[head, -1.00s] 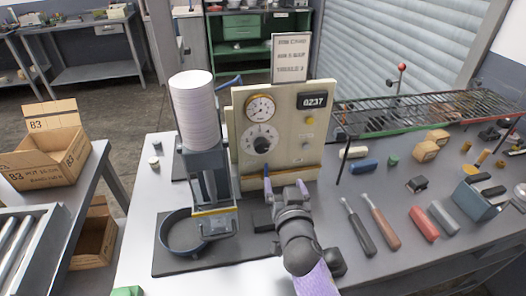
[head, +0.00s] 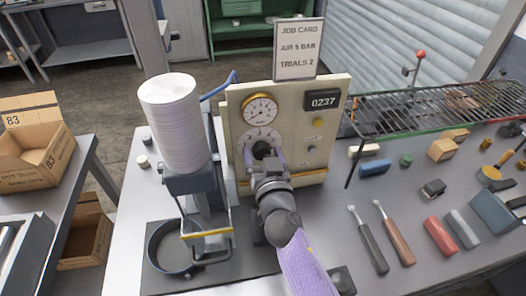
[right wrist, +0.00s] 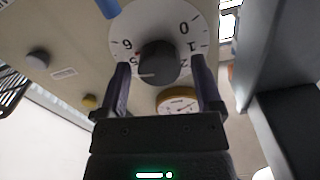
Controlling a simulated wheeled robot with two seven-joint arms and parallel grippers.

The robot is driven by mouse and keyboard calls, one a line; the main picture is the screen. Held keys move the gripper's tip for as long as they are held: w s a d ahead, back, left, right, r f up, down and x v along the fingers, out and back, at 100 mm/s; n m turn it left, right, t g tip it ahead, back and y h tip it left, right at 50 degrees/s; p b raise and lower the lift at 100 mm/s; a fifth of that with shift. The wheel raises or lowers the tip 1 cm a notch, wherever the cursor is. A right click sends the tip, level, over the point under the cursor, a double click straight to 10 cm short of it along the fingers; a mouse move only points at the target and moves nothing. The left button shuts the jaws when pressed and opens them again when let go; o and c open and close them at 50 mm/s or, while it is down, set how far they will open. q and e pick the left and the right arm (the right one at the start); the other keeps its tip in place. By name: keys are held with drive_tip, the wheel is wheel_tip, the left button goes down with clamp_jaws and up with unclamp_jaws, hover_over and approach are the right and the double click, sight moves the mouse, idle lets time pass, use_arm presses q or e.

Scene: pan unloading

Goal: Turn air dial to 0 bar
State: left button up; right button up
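The air dial (head: 262,145) is a black knob on a white numbered disc, on the front of a cream panel (head: 315,155). In the right wrist view the knob (right wrist: 158,62) appears upside down, with a pale mark near the 5 side; its exact setting is unclear. My right gripper (head: 266,160) is at the dial and partly hides it in the head view. In the right wrist view its fingers (right wrist: 158,80) are spread either side of the knob, with gaps showing. A round pressure gauge (head: 260,110) sits above the dial. My left gripper is not in view.
A white cylinder stack (head: 178,125) on a stand is close left of the panel. A job card (head: 298,48) reading "AIR 5 BAR" stands above it. Screwdriver-like tools (head: 372,245), blocks and a wire rack (head: 430,110) are to the right.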

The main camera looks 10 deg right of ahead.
clamp_jaws()
